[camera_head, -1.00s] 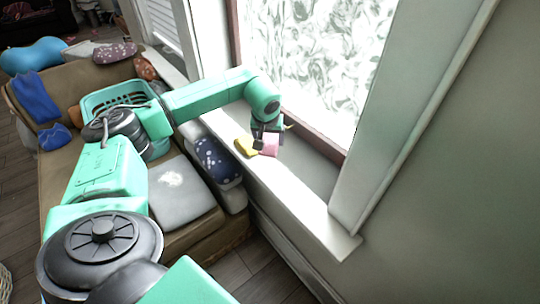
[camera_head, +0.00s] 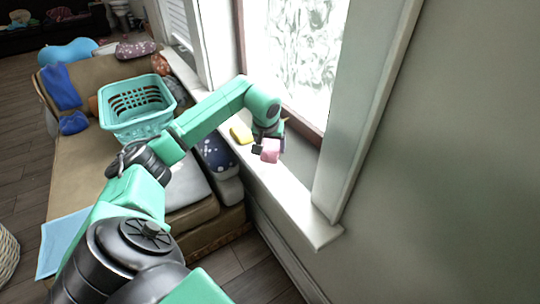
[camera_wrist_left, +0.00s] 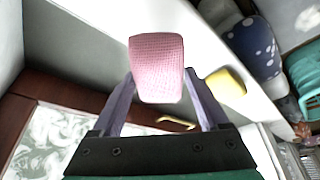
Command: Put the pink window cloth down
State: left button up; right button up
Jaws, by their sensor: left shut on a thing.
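The pink window cloth (camera_head: 270,152) is in my left gripper (camera_head: 260,146), over the window sill (camera_head: 297,207) in the head view. In the left wrist view the cloth (camera_wrist_left: 157,68) is a folded pink block with a fine weave, held between the two fingers of my left gripper (camera_wrist_left: 158,85). The sill shows behind it there. Whether the cloth touches the sill I cannot tell. My right gripper is not in view.
A yellow cloth or sponge (camera_head: 241,134) lies on the sill beside the gripper. The window (camera_head: 300,60) rises behind. A sofa (camera_head: 85,160) with cushions and a teal basket (camera_head: 138,108) stands at left. The near end of the sill is clear.

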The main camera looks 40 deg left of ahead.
pick_arm(q)
notch_tip(320, 180, down, 4)
jog(key=shift+a+f, duration=0.1)
jog(key=shift+f, duration=0.15)
jog(key=shift+f, duration=0.15)
jog(key=o, duration=1.2)
jog(key=shift+r, duration=0.2)
jog(key=v, duration=1.2)
jog(key=shift+s+f, duration=0.15)
